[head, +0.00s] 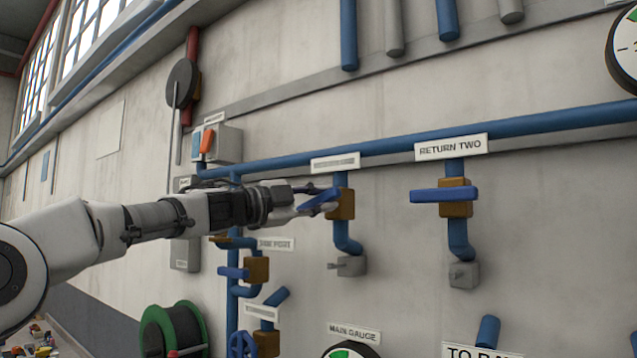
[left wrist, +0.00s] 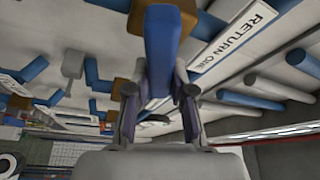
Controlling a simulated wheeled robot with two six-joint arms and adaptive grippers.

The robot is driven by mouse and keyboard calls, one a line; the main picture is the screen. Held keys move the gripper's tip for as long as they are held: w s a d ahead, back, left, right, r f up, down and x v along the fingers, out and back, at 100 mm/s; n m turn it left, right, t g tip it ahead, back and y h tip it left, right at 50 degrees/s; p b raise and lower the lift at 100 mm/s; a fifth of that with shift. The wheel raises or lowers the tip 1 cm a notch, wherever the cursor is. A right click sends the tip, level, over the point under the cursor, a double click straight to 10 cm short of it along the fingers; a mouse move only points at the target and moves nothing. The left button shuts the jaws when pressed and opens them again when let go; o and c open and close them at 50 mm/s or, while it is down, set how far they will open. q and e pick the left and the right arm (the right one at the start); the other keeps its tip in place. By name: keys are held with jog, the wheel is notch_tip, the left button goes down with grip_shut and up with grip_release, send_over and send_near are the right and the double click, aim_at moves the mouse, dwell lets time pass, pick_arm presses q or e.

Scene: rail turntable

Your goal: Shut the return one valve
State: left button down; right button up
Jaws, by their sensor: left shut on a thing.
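The return one valve has a brass-coloured body (head: 347,204) on a blue pipe, under a label plate (head: 335,163) too blurred to read in the head view. The left wrist view shows the label RETURN ONE (left wrist: 232,36) clearly. The valve's blue lever handle (left wrist: 162,50) sits between my left gripper's two fingers. My left gripper (head: 305,200) is shut on this handle, which looks tilted in the head view (head: 322,199). Part of the handle is hidden by the fingers. My right gripper is not in view.
The RETURN TWO valve (head: 455,196), with a level blue handle, is to the right. Another blue-handled valve (head: 257,270) is below left of my gripper. A grey box with an orange lever (head: 207,142) is at upper left. A green hose reel (head: 175,330) stands below.

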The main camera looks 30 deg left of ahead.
pick_arm(q)
jog(key=shift+w+r+m+g+p, duration=0.1)
jog(key=shift+m+g+p, duration=0.35)
jog(key=shift+m, duration=0.75)
jog(key=shift+w+a+m+g, duration=0.1)
jog(key=shift+m+g, duration=0.15)
jog(key=shift+m, duration=0.45)
